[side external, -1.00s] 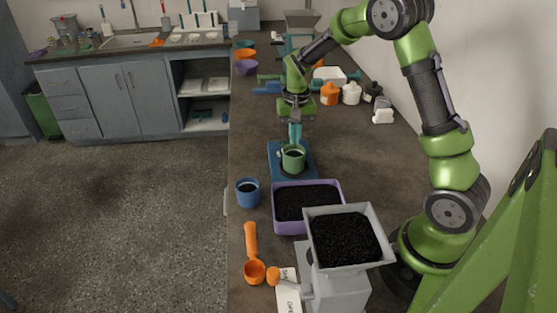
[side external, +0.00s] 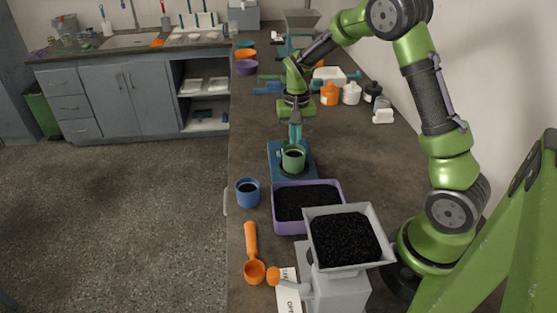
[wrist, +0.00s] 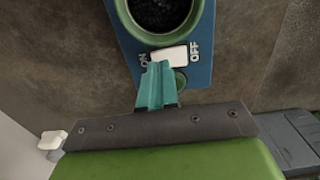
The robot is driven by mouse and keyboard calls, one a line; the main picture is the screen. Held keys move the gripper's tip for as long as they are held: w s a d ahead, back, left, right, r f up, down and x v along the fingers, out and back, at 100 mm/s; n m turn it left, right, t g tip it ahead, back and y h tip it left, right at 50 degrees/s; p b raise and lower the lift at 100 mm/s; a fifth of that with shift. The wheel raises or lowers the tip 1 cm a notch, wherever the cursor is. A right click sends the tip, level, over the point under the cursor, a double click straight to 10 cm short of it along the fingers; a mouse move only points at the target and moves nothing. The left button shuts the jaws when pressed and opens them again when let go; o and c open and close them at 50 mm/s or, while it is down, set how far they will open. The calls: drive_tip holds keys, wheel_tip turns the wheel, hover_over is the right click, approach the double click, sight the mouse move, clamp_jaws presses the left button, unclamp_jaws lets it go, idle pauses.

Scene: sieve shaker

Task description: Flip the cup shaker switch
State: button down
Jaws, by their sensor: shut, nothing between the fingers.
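The cup shaker (side external: 276,158) is a blue base on the counter with a green cup (side external: 293,160) on it. The wrist view shows the base (wrist: 203,72) and part of the cup's green rim (wrist: 197,10), with dark grains inside. A white rocker switch (wrist: 170,54) lies between the letters ON at left and OFF at right. My gripper (wrist: 157,72) is shut and empty, its teal fingertips at the lower left edge of the switch, nearer the ON side. I cannot tell whether they touch it. In the side view my gripper (side external: 295,138) hangs just behind the cup.
A blue cup (side external: 248,193), a purple tub of dark grains (side external: 275,224), an orange scoop (side external: 253,255) and a grey hopper (side external: 374,232) stand in front of the shaker. Orange, white and black bottles (side external: 330,94) stand behind at right. The counter left of the shaker is clear.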

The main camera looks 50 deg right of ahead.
drive_tip(key=shift+f, duration=0.75)
idle(0.3)
drive_tip(key=shift+r, duration=3.55)
drive_tip(key=shift+s+f, duration=0.1)
drive_tip(key=shift+f, duration=0.15)
drive_tip(key=s+a+r+n+t+y, duration=0.1)
drive_tip(key=s+a+r+n+t, duration=0.1)
drive_tip(key=s+a+r, duration=0.4)
drive_tip(key=s+a+r+n+t+y, duration=0.1)
drive_tip(key=s+a+r+n+t, duration=0.2)
drive_tip(key=s+a, duration=0.6)
wheel_tip(320, 180, up, 4)
drive_tip(key=s+t, duration=0.2)
drive_tip(key=shift+s+a+f, duration=0.15)
drive_tip(key=shift+s, duration=0.25)
